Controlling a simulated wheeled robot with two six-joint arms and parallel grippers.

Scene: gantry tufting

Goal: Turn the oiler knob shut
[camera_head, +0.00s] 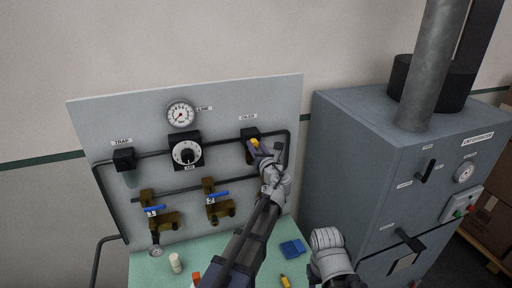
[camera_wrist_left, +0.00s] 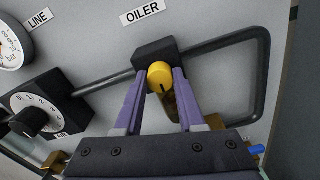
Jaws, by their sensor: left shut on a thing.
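The oiler (camera_head: 250,132) is a dark block on the pipe at the right of the grey panel, under a small label. Its round yellow knob (camera_wrist_left: 160,75) shows in the left wrist view, just below the block. My left gripper (camera_head: 258,146) reaches up to it from below, and its purple fingers (camera_wrist_left: 160,86) are shut on the knob, one on each side.
The panel (camera_head: 100,115) also carries a line gauge (camera_head: 180,114), a dial regulator (camera_head: 186,152), a trap (camera_head: 124,159) and two blue-handled valves (camera_head: 153,210). A green table (camera_head: 215,255) holds small items, including a blue block (camera_head: 292,248). A grey cabinet (camera_head: 350,150) stands close at right.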

